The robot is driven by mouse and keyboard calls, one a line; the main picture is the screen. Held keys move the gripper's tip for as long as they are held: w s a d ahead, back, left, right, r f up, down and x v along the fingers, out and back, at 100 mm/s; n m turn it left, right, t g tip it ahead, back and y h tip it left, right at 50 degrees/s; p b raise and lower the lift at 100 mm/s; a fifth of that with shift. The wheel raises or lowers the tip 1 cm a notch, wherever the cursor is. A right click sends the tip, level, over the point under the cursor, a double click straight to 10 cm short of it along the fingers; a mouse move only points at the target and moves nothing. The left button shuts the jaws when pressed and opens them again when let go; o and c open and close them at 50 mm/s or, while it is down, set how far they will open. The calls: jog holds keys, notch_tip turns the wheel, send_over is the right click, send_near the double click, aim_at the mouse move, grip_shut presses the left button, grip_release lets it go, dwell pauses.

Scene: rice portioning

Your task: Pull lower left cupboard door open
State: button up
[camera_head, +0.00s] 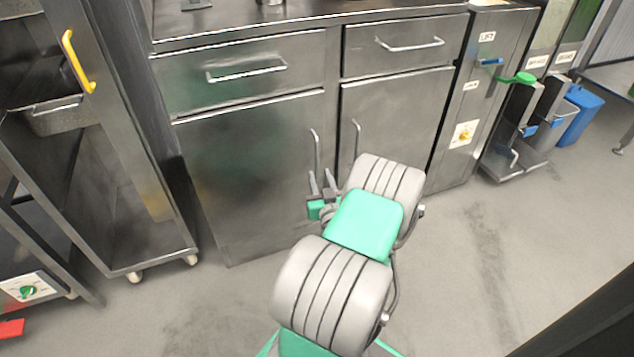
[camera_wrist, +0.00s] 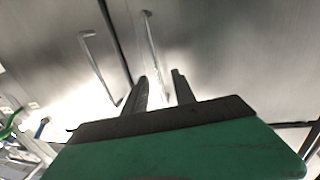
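The lower left cupboard door (camera_head: 235,175) is a closed grey metal panel with a vertical bar handle (camera_head: 317,150) near its right edge. My gripper (camera_head: 320,178) is in front of the lower end of this handle, with its two fingers pointing up toward the door. In the wrist view the gripper (camera_wrist: 160,77) is open, with a gap between the fingers. The left door's handle (camera_wrist: 153,42) runs down toward that gap there. I cannot tell whether the bar is between the fingers or still behind them.
The lower right door (camera_head: 395,115) is closed, with its own vertical handle (camera_head: 356,137) close by. Two closed drawers (camera_head: 245,75) are above. A wheeled rack (camera_head: 110,180) with a yellow handle stands left of the cupboard. Floor (camera_head: 215,300) in front of the left door is clear.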

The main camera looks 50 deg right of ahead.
aim_at(317, 162)
jog(key=x, duration=0.7)
jog(key=shift+d+p, duration=0.3)
jog(key=shift+d, duration=0.15)
jog(key=shift+c, duration=0.5)
grip_shut()
dwell(0.4)
